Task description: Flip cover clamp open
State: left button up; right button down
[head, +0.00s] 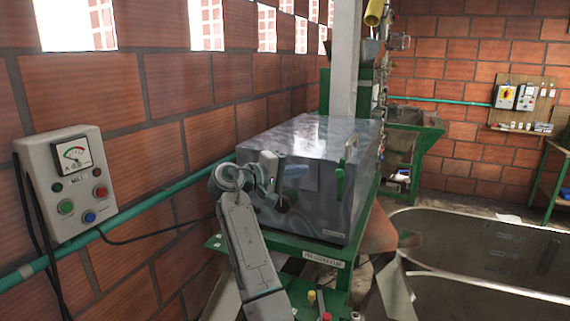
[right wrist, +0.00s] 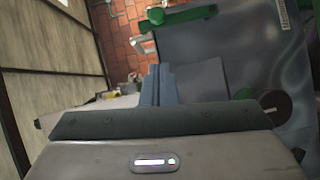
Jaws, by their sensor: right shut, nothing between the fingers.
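The cover is a glossy grey metal box (head: 315,140) on a green stand. Its clamp (head: 340,184) has a green handle that hangs down the front face near the right corner, with a pale metal part above it at the top edge. The clamp also shows at the top of the right wrist view (right wrist: 186,20). My right gripper (head: 297,171) is in front of the cover's front face, left of the clamp. Its fingers (right wrist: 158,84) are shut and empty, apart from the clamp in the right wrist view. My left gripper is not in view.
A dark round disc (right wrist: 272,108) with a green piece is on the cover's front face. A control box (head: 72,185) and a green pipe (head: 160,200) are on the left brick wall. A grey post (head: 345,60) stands behind the cover. A large metal tank (head: 480,250) is at the right.

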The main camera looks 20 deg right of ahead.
jog(key=p, duration=0.4)
send_near(341, 180)
jog(key=w+d+r, duration=0.2)
jog(key=d+r, duration=0.1)
jog(key=shift+s+d+f, duration=0.3)
jog(key=shift+s+d, duration=0.15)
jog(key=shift+d, duration=0.05)
jog(key=shift+w, duration=0.15)
